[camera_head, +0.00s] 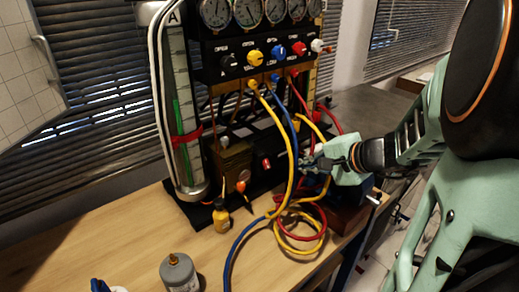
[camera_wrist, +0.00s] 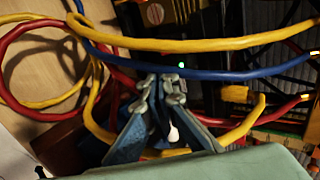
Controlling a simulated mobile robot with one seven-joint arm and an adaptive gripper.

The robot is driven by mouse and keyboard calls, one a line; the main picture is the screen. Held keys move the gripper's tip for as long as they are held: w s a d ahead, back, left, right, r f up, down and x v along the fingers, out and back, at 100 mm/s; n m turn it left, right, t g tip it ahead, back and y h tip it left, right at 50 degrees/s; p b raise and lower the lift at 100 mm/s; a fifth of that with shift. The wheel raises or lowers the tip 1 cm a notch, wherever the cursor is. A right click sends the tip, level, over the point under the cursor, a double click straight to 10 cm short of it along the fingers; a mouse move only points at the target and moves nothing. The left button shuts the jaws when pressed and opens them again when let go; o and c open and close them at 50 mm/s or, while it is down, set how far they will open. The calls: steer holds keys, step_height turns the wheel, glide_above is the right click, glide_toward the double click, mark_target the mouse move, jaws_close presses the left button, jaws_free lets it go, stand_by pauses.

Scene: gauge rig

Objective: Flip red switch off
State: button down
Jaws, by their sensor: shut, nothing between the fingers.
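My gripper (camera_head: 308,163) reaches in from the right, low in front of the black gauge rig (camera_head: 222,70). Its fingers are shut and empty. In the wrist view the fingertips (camera_wrist: 161,84) meet just below the blue hose. A small red part (camera_head: 266,163), possibly the red switch, sits on the rig's lower panel, a little left of my fingertips and apart from them in the head view. I cannot tell its position, on or off. In the wrist view a small green light (camera_wrist: 181,65) glows beyond my fingertips, and I cannot make out the red switch there.
A yellow hose (camera_head: 291,150), a blue hose (camera_head: 236,247) and a red hose (camera_head: 283,222) hang and loop close to my gripper. The table's front left is mostly clear.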

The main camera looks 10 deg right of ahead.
mark_target(268, 168)
steer(key=x, duration=1.2)
steer(key=shift+w+a+f+b, duration=0.2)
steer(key=shift+w+f+b, duration=0.05)
steer(key=shift+w+b, duration=0.05)
steer(key=f+b, duration=0.1)
steer(key=b, duration=0.2)
steer(key=shift+w, duration=0.1)
steer(key=b, duration=0.3)
steer(key=shift+w+a+f+t, duration=0.1)
steer(key=shift+f+t, duration=0.05)
steer(key=shift+t, duration=0.25)
steer(key=shift+y+b, duration=0.3)
steer(key=shift+b, duration=0.35)
steer(key=shift+r+p, duration=0.35)
steer(key=shift+p, duration=0.15)
steer(key=shift+r, duration=0.1)
steer(key=shift+r+p, duration=0.3)
steer(key=shift+r, duration=0.35)
